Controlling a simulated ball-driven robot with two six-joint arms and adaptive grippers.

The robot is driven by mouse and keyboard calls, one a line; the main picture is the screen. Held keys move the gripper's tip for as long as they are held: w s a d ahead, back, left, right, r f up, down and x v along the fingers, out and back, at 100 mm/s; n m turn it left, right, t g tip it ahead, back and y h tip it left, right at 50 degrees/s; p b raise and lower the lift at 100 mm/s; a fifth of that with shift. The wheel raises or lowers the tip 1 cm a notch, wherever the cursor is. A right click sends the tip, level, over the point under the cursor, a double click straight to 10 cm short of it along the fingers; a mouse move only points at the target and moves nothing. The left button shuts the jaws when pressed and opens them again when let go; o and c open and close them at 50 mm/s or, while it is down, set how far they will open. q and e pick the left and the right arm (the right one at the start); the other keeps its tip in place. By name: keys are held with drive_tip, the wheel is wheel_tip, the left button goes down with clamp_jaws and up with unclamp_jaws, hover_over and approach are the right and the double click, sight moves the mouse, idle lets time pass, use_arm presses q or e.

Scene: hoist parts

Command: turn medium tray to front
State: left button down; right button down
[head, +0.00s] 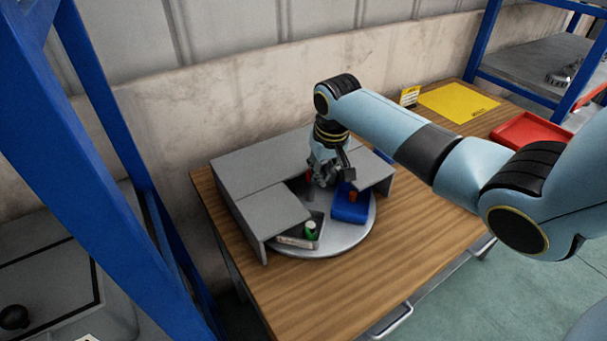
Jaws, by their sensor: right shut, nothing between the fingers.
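A round grey turntable (335,238) sits on the wooden table, partly under a grey cover (262,180) open at the front. On it, a blue tray (348,214) with a small orange-red piece (352,196) stands at the front right. A grey tray (292,241) with a green and white piece (311,230) stands at the front left. I cannot tell which tray is the medium one. My right gripper (322,183) is shut and empty, pointing down in the cover's opening behind the blue tray. Something red beside it is mostly hidden. My left gripper is out of view.
Blue rack posts (100,110) stand at the left. The table's front (400,265) is bare.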

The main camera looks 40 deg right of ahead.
wheel_tip(320, 180, up, 6)
drive_tip(key=a+m+h, duration=0.1)
drive_tip(key=a+m, duration=0.1)
drive_tip(key=m, duration=0.4)
drive_tip(key=shift+g, duration=0.3)
idle(0.5)
drive_tip(key=shift+s+a, duration=0.1)
drive_tip(key=shift+s, duration=0.05)
